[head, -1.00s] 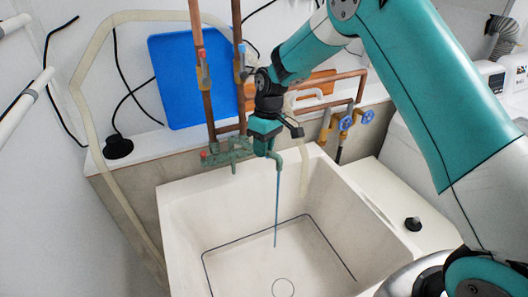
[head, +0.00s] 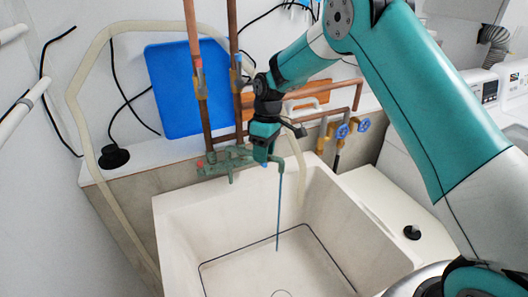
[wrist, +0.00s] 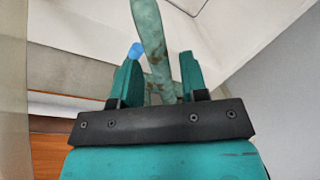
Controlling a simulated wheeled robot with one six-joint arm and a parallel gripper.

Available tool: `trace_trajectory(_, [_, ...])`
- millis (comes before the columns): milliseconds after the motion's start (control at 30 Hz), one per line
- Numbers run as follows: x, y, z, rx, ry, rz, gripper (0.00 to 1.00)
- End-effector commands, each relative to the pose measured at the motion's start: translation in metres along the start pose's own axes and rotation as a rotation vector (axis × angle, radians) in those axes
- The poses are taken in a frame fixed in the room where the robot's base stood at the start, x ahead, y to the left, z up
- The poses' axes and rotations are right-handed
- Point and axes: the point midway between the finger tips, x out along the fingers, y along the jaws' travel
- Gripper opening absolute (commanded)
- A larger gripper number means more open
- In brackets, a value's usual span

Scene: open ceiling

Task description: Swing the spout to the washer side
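The green, worn faucet (head: 235,160) is on the wall above the back rim of the white sink (head: 185,225). Its spout (head: 281,163) reaches forward over the sink, and a thin blue stream (head: 278,215) falls from its end into the basin. My gripper (head: 265,158) is at the spout from above. In the wrist view, the spout (wrist: 151,40) passes between the two teal fingers (wrist: 158,75), with a gap visible at each side, so the fingers look open around it. The gripper hides part of the spout in the head view.
White washer-like machines (head: 495,88) stand at the right. Copper pipes (head: 196,95) rise behind the faucet. Blue valve handles (head: 342,131) are right of my gripper. A blue board (head: 170,90) leans at the wall, and a pale hose (head: 82,130) loops at the left.

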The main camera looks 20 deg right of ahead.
Motion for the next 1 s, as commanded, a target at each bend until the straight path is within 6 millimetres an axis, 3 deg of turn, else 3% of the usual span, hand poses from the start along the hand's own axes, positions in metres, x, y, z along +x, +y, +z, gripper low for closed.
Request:
trace_trajectory(300, [0.0,0.0,0.0,0.0,-0.001,-0.001,0.44])
trace_trajectory(467, [-0.015,0.001,0.0,0.001,0.002,0.001,0.44])
trace_trajectory(1000, [-0.147,0.001,0.0,0.0,0.001,0.001,0.44])
